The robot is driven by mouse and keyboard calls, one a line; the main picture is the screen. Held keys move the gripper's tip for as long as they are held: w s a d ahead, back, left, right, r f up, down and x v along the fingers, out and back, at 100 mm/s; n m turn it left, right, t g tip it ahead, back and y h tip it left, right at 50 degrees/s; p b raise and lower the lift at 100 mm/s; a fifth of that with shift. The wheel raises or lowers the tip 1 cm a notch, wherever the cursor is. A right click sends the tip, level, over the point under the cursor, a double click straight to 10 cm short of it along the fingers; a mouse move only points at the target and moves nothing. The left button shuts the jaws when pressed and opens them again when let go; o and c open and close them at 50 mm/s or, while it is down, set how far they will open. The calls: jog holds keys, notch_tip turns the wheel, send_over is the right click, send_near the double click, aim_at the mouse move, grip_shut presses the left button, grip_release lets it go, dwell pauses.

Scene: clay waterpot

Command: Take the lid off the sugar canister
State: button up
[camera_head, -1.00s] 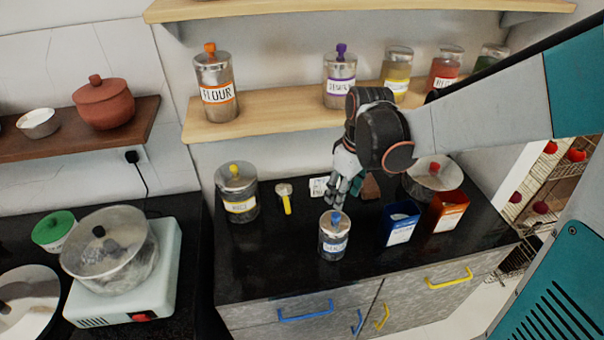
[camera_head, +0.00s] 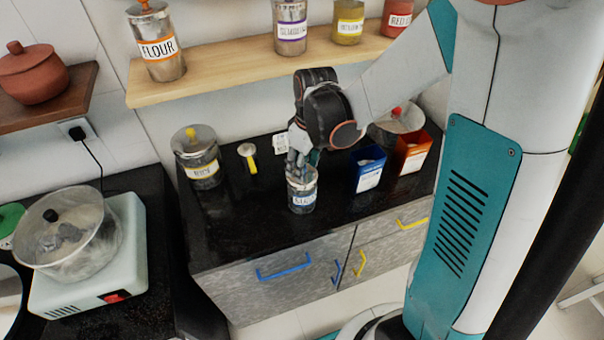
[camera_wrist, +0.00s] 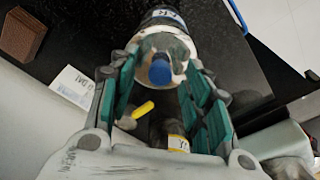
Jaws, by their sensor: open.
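The sugar canister (camera_head: 302,197) is a small clear jar with a white label, upright on the black counter. Its label is too small to read surely. In the wrist view its blue knob (camera_wrist: 160,71) and pale lid (camera_wrist: 165,45) lie between my fingers, with the body (camera_wrist: 163,17) beyond. My gripper (camera_head: 300,166) is right above the canister and hides its knob in the head view. In the wrist view my gripper (camera_wrist: 165,88) is open, its green-padded fingers on either side of the lid. I cannot tell whether they touch it.
A blue box (camera_head: 368,172) and an orange box (camera_head: 412,155) stand to the right. A shelf (camera_head: 200,82) with jars runs behind. The counter's front left is clear.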

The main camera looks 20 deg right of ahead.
grip_shut()
jog(key=shift+r, duration=0.1)
